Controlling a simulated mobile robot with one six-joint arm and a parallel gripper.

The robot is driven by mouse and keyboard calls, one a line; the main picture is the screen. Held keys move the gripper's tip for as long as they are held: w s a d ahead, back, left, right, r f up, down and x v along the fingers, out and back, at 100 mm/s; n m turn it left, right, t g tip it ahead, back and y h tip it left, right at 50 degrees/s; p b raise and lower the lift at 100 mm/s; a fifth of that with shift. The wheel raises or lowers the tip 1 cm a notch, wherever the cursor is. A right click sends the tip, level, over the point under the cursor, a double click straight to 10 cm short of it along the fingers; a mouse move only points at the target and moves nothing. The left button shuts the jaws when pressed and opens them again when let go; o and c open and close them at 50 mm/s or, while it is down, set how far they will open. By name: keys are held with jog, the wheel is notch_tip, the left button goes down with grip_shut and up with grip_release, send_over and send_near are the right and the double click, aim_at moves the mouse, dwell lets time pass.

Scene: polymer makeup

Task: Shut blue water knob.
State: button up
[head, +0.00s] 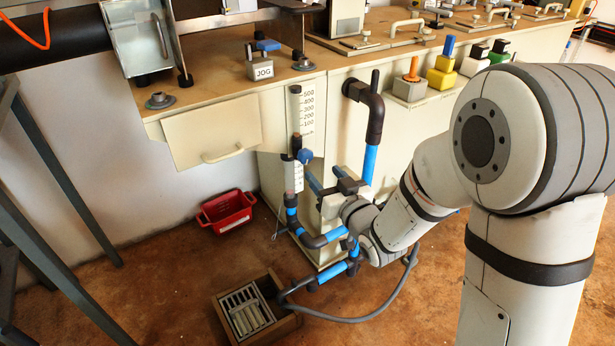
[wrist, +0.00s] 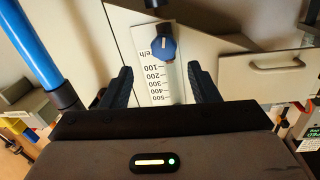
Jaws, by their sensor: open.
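The blue water knob (head: 305,156) is on the pipework at the flow gauge (head: 308,110), on the front of the cream machine. In the wrist view the knob (wrist: 163,47) shows ahead of my gripper (wrist: 163,88), roughly centred between its fingers and beyond their tips. The upside-down scale of the gauge (wrist: 155,82) lies between the two dark fingers. My gripper is open and empty, and I see no contact with the knob. In the head view my gripper (head: 325,176) is just right of and below the knob, partly hidden by my wrist.
A black and blue pipe (head: 370,130) stands right of the gauge; its blue length (wrist: 33,45) is at the left in the wrist view. A drawer (head: 212,133) is to the left. A red bin (head: 227,212) and a floor drain (head: 247,312) are below. A grey hose (head: 350,318) curves over the floor.

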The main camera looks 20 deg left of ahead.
aim_at(308, 158)
jog(key=b+x, duration=0.1)
jog(key=x, duration=0.7)
jog(key=shift+s+a+b, duration=0.1)
jog(key=shift+s+b, duration=0.05)
jog(key=shift+b, duration=0.25)
jog(key=shift+c, duration=0.5)
jog(key=c, duration=0.7)
jog(key=shift+a, duration=0.25)
jog(key=shift+c, duration=0.8)
jog(key=shift+d, duration=0.25)
jog(key=shift+m, duration=0.3)
